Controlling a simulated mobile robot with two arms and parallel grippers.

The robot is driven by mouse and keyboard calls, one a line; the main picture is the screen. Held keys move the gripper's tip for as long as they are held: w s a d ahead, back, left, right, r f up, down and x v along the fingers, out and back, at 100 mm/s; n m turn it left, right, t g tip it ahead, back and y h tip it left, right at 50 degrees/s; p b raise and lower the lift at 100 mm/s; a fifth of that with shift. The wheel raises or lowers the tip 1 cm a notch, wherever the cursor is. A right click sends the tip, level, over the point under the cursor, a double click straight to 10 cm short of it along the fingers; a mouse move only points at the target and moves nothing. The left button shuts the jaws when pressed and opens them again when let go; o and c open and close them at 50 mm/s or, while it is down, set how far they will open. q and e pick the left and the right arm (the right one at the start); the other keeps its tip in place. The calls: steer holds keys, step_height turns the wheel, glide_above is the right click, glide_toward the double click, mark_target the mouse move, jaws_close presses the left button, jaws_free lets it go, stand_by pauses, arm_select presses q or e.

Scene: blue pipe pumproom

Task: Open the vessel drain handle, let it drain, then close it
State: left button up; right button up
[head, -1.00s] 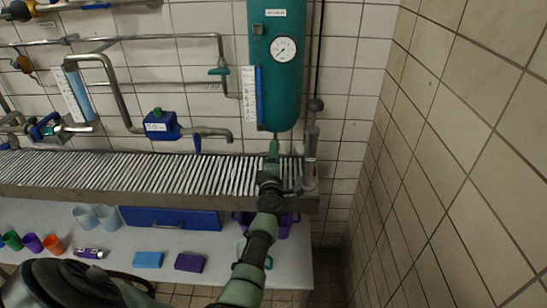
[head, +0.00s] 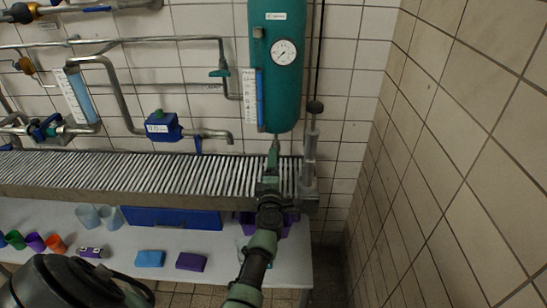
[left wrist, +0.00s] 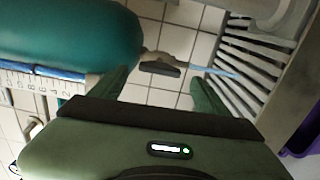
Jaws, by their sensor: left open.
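The teal vessel (head: 276,85) hangs on the tiled wall with a round gauge on its front; it also shows close up in the left wrist view (left wrist: 65,35). A dark drain handle (left wrist: 160,68) sits on the pipe below the vessel's lower end. In the left wrist view, my left gripper (left wrist: 160,80) is open, with one green finger to each side of the handle. Contact with the handle is not visible. In the head view, my left gripper (head: 273,158) is just under the vessel and hides the handle. My right gripper is not in view.
A slatted grating ledge (head: 140,176) runs under the vessel. A pump-like upright cylinder (head: 310,160) stands close right of my gripper. A blue valve (head: 163,126) and pipes are left. Below, a table (head: 215,240) holds cups and blocks. The right wall (head: 450,150) is bare.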

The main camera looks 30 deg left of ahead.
arm_select(q)
steer(key=v, duration=0.3)
steer(key=shift+s+d, duration=0.1)
steer(key=shift+s, duration=0.1)
steer(key=shift+f, duration=0.1)
steer(key=s+d+f+m+h, duration=0.2)
steer(key=d+f+m, duration=0.15)
steer(key=f, duration=0.25)
steer(key=s+d+f+m+g+h, duration=0.1)
steer(key=d+f+m+h, duration=0.2)
steer(key=f, duration=0.4)
steer(key=s+d+f+m+h, duration=0.2)
steer(key=d+f+m, duration=0.2)
steer(key=f, duration=0.2)
steer(key=s+d+f+m+g+h, duration=0.2)
steer(key=s+d+f+m+g, duration=0.3)
steer(key=s+f, duration=0.8)
steer(key=s+f+m+g, duration=0.2)
steer(key=s+f+m, duration=0.2)
steer(key=s, duration=0.8)
steer(key=s+f+m+g, duration=0.3)
steer(key=s+f, duration=0.5)
steer(key=s, duration=0.3)
steer(key=s+f+m+g, duration=0.3)
steer(key=s+f, duration=0.3)
steer(key=s, duration=0.6)
steer(key=shift+s+m+h, duration=0.3)
steer(key=shift+s+m, duration=0.1)
steer(key=shift+m, duration=0.45)
